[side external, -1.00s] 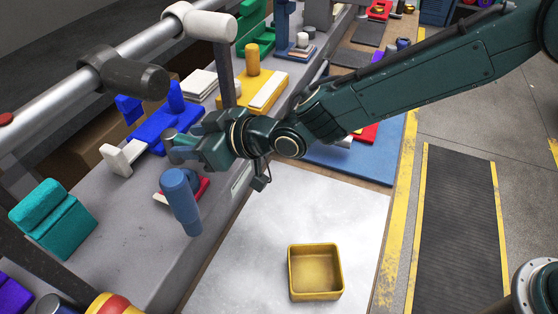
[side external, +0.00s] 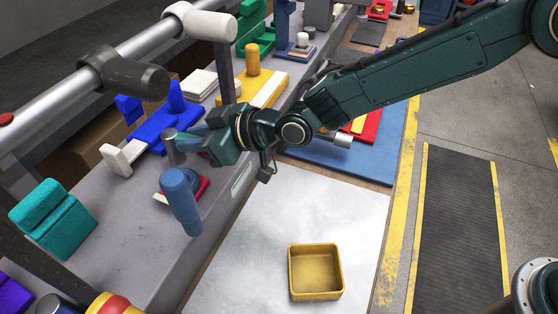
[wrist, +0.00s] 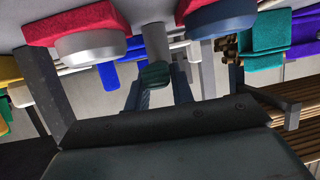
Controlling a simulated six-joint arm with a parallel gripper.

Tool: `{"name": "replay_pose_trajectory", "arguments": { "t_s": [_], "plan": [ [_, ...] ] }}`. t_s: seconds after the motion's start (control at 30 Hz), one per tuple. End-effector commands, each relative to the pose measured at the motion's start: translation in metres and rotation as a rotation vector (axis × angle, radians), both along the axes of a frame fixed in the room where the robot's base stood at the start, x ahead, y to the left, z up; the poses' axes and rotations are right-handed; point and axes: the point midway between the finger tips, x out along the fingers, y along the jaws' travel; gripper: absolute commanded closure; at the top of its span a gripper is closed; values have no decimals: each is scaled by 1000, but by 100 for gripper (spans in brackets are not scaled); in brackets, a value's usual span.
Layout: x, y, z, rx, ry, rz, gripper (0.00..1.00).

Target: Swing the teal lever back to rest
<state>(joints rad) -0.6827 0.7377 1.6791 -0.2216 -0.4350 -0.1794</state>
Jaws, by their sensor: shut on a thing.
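My gripper (side external: 188,142) reaches left over the grey bench in the side external view, beside an upright grey cylinder. In the wrist view its two fingers (wrist: 157,92) are shut on a small dark teal piece, which looks like the end of the teal lever (wrist: 155,74). A light grey cylinder shows just beyond that piece. In the side external view the gripper hides the held piece, and I cannot tell the lever's angle there.
A blue cylinder (side external: 182,200) with a red base stands near the gripper. Blue felt pieces (side external: 160,130) and a yellow block (side external: 262,88) lie farther back. A teal block (side external: 50,220) is at left. An open yellow tray (side external: 316,290) sits on the pale sheet, which is otherwise clear.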

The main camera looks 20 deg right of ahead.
Motion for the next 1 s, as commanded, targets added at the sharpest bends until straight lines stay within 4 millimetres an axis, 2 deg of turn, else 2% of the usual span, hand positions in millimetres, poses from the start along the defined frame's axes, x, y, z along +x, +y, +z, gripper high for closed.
{"name": "replay_pose_trajectory", "arguments": {
  "t_s": [1.0],
  "plan": [
    [27, -12, 0, 0, -2, 505, 100]
  ]
}}
